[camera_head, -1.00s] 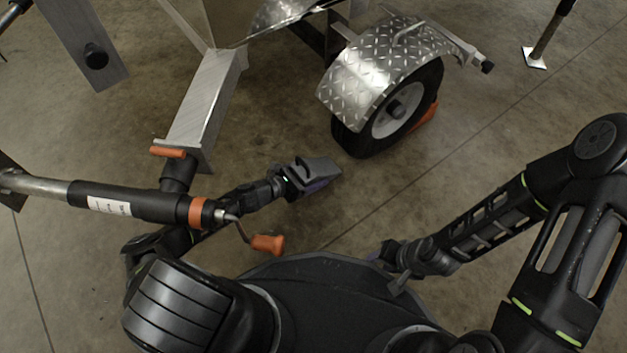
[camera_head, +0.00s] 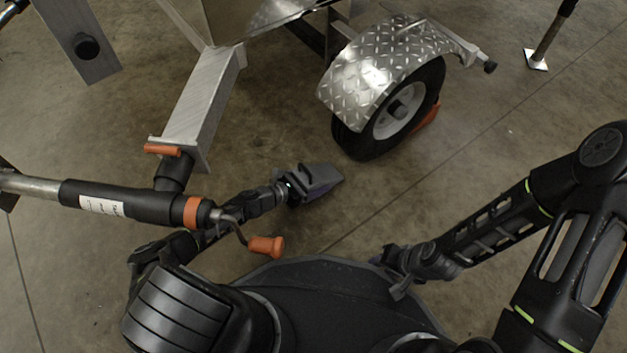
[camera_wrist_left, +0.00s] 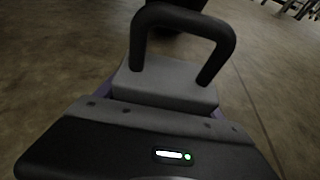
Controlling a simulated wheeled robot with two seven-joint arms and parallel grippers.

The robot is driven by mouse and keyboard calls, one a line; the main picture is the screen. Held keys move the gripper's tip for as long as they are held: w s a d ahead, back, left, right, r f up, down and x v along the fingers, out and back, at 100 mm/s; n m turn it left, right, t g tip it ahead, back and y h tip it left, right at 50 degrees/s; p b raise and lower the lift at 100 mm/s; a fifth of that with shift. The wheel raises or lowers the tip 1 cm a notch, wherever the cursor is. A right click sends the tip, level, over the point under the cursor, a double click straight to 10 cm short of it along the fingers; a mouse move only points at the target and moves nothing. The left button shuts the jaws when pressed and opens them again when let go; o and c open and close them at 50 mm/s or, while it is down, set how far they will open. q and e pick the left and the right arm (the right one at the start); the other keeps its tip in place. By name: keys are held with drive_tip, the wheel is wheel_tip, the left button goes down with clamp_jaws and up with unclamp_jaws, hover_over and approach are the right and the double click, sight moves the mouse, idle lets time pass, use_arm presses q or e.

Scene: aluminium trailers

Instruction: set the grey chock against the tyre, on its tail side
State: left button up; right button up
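The grey chock (camera_head: 325,174) is a wedge with a handle, held just above or at the floor, short of the tyre. My left gripper (camera_head: 308,190) is shut on it. In the left wrist view the chock (camera_wrist_left: 170,85) and its dark handle stand beyond the gripper body, with purple finger edges beside it. The tyre (camera_head: 358,143) is black with a pale rim, under a diamond-plate mudguard. A floor gap separates the chock from the tyre's near left side. My right gripper (camera_head: 397,270) is low, beside my base; its fingers are too unclear to read.
An orange chock (camera_head: 428,117) sits against the tyre's right side. The trailer's aluminium beam (camera_head: 203,105) and the jockey tube with an orange-handled crank (camera_head: 265,246) are near my left arm. A support leg with a foot plate (camera_head: 535,59) stands far right.

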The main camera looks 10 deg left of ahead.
sight(300, 184)
use_arm(q)
drive_tip(key=o, duration=0.4)
drive_tip(key=shift+o, duration=0.2)
drive_tip(key=shift+s+a+r+p, duration=0.3)
drive_tip(key=p+v, duration=0.4)
drive_tip(key=v, duration=0.6)
drive_tip(key=shift+s+r, duration=0.1)
drive_tip(key=shift+s+a+r+p, duration=0.1)
drive_tip(key=shift+s+a+p, duration=0.15)
drive_tip(key=shift+s+p, duration=0.1)
